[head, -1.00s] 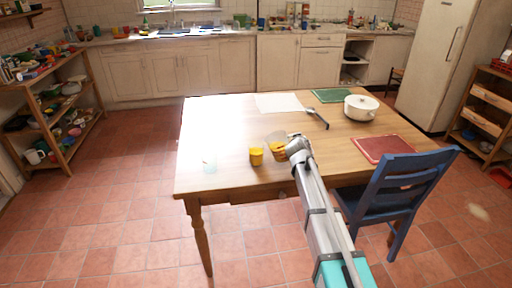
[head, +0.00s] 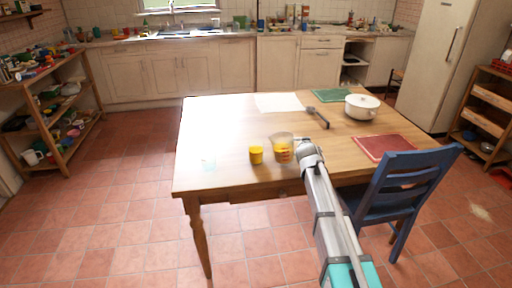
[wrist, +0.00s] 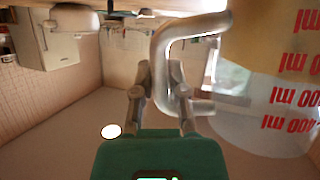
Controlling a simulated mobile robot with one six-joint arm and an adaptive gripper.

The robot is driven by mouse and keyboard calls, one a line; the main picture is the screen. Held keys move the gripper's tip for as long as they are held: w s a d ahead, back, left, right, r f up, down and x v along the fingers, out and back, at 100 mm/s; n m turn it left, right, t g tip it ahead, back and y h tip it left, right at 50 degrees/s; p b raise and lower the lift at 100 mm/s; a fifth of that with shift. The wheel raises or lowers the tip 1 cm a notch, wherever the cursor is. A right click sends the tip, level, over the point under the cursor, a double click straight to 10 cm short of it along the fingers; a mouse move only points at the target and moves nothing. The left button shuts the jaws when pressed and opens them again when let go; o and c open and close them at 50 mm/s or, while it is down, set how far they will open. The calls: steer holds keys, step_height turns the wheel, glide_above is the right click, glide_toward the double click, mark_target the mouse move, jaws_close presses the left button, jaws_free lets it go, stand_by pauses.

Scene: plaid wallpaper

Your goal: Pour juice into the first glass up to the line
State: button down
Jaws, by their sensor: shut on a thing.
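A clear measuring jug (head: 283,152) with yellow-orange juice low inside stands about upright over the wooden table. In the wrist view the jug (wrist: 285,85) fills the right side, showing red ml marks and its handle (wrist: 168,45). My gripper (head: 299,150) is shut on that handle, and its fingers (wrist: 158,78) lie on either side of it. I cannot tell whether the jug touches the table. A small glass (head: 256,155) with yellow juice stands just left of the jug. A second clear glass (head: 208,165), seemingly empty, stands farther left. No fill line is distinguishable.
The table (head: 225,125) also holds a white paper (head: 278,102), a dark utensil (head: 317,117), a green board (head: 331,95), a white pot (head: 361,106) and a red board (head: 385,147). A blue chair (head: 397,190) stands at the right front. The table's left part is mostly clear.

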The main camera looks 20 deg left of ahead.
steer(key=shift+w+d+f+m+y+b, duration=0.1)
steer(key=shift+d+f+m+y+b, duration=0.15)
steer(key=shift+f+m+b, duration=0.15)
steer(key=shift+w+d+f+m+y+b, duration=0.1)
steer(key=shift+d+f+m+y+b, duration=0.15)
steer(key=shift+f, duration=0.25)
steer(key=shift+r, duration=0.1)
